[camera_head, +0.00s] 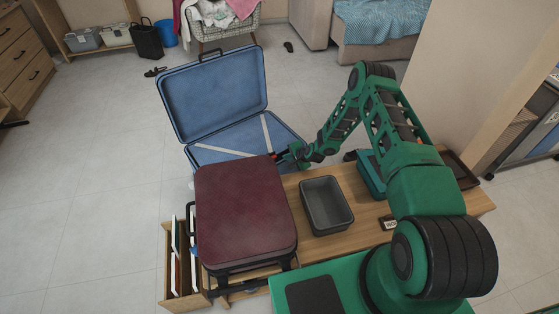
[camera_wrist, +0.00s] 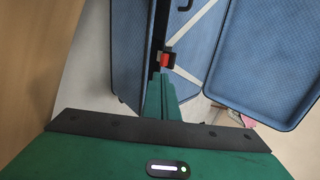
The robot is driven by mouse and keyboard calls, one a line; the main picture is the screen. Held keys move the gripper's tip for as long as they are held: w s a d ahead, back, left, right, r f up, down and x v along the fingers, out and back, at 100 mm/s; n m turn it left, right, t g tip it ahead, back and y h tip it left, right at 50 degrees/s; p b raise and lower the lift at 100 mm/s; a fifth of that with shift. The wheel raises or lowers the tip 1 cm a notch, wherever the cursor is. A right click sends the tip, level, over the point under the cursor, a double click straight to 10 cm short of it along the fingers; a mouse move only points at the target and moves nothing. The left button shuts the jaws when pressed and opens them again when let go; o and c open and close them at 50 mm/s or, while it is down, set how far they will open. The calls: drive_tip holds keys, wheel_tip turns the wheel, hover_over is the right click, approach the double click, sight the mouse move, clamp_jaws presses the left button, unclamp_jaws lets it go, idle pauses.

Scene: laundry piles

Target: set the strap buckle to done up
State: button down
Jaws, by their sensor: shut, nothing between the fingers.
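The blue suitcase (camera_head: 213,92) stands open on the floor beyond the bench, its lid raised. Two pale straps (camera_head: 267,131) cross its base and run toward a small red and black buckle (camera_wrist: 167,61). My gripper (camera_head: 283,157) reaches over the suitcase's near right edge, at the buckle. In the wrist view its green fingers (camera_wrist: 160,88) are together and empty, with their tips right by the buckle. I cannot tell whether they touch it. The buckle is tiny and partly hidden in the head view, and whether its halves are joined cannot be made out.
A maroon padded seat (camera_head: 243,210) stands close in front of the suitcase. A grey bin (camera_head: 326,204) and a teal box (camera_head: 371,174) are on the wooden bench (camera_head: 312,243). A laundry basket (camera_head: 222,22) is at the back. Floor left of the suitcase is clear.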

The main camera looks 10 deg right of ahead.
drive_tip(key=x, duration=1)
drive_tip(key=shift+w+f, duration=0.15)
drive_tip(key=shift+f, duration=0.1)
drive_tip(key=shift+a, duration=0.15)
